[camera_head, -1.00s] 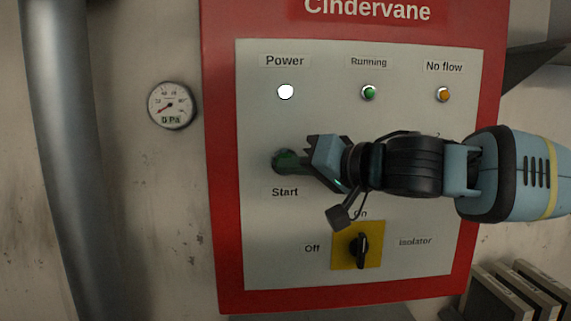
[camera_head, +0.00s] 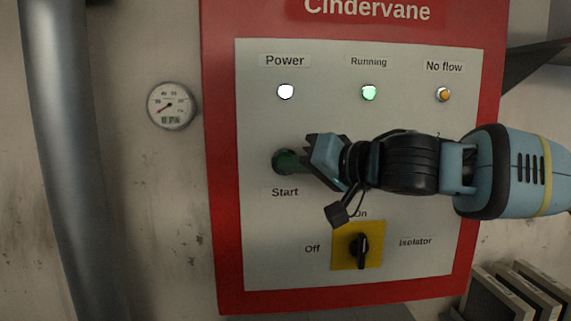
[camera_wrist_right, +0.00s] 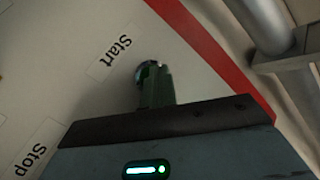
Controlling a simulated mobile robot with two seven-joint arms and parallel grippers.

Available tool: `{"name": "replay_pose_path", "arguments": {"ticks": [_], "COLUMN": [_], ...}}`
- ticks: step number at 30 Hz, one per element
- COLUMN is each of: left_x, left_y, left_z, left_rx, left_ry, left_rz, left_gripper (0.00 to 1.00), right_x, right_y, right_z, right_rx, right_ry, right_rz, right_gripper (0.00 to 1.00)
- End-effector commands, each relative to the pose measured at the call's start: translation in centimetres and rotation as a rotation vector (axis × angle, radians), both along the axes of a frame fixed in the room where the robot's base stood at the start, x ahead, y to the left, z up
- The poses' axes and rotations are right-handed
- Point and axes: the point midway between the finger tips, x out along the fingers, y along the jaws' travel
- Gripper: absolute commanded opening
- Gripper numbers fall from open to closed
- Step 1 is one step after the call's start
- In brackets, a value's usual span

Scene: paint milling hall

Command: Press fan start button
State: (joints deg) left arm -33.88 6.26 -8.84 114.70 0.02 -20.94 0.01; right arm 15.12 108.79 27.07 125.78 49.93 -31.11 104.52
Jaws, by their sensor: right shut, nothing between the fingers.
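The green start button (camera_head: 284,162) is on the grey panel (camera_head: 262,225), above the "Start" label. My right gripper (camera_head: 300,162) is shut and empty, with its tips at the button. In the right wrist view the fingers (camera_wrist_right: 157,88) reach the button's metal ring (camera_wrist_right: 140,70) and hide most of it. The green "Running" lamp (camera_head: 369,92) is lit bright. The white "Power" lamp (camera_head: 286,91) is lit, and the orange "No flow" lamp (camera_head: 443,94) looks dim. My left gripper is not in view.
A yellow isolator switch (camera_head: 343,258) with a black knob, pointing to On, sits below my right wrist. A round pressure gauge (camera_head: 171,105) is on the wall left of the panel. A thick grey pipe (camera_head: 62,140) runs down at far left. My arm hides the "Stop" area in the head view.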

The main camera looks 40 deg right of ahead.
Motion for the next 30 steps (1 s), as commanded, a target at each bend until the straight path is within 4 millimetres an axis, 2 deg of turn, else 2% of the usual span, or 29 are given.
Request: {"name": "replay_pose_path", "arguments": {"ticks": [8, 16, 30], "left_x": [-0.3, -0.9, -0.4], "left_y": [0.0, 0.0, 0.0], "left_z": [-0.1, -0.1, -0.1], "left_rx": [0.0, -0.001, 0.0], "left_ry": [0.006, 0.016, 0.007], "left_rz": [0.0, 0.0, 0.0], "left_gripper": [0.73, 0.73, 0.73], "right_x": [-0.1, -1.1, -1.6], "right_y": [0.0, 0.6, 1.0], "right_z": [0.1, 0.1, 0.0], "right_rx": [0.0, 0.0, 0.0], "right_ry": [-0.002, -0.002, -0.001], "right_rz": [-0.001, 0.0, -0.001], "right_gripper": [0.0, 0.0, 0.0]}}
